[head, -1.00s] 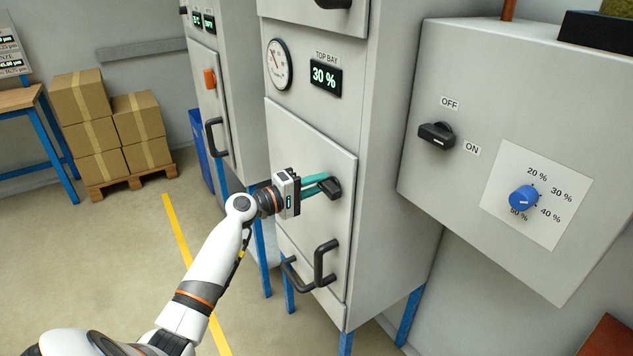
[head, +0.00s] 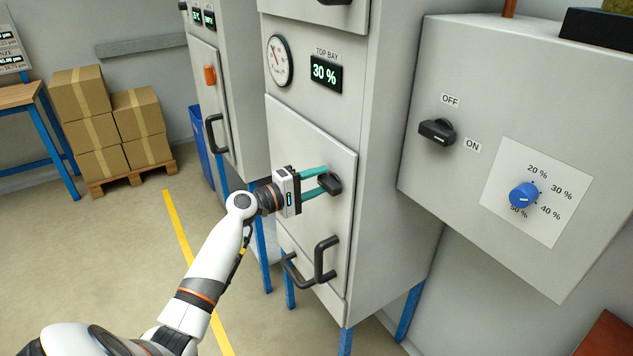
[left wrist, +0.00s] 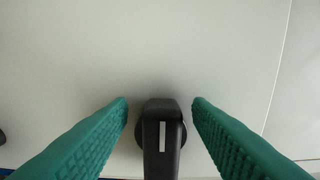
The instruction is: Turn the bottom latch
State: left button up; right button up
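The bottom latch (head: 334,184) is a black knob with a bar handle on the lower grey door (head: 285,135) of the middle cabinet. In the left wrist view the latch (left wrist: 161,140) shows a white mark along its bar, which runs up and down the picture. My left gripper (head: 322,183) has its teal fingers at the latch, one on each side. In the left wrist view the gripper (left wrist: 160,105) is open, with a gap between each finger and the latch bar. My right gripper is not in view.
A black door handle (head: 323,260) sits below the latch. A grey box (head: 480,90) with a black OFF/ON switch (head: 437,131) and a blue dial (head: 523,195) juts out at right. Another cabinet (head: 230,100) stands at left.

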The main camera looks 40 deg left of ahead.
pick_arm(q)
jog(key=shift+s+a, duration=0.2)
jog(key=shift+s, duration=0.25)
jog(key=b+v, duration=0.3)
jog(key=v, duration=0.8)
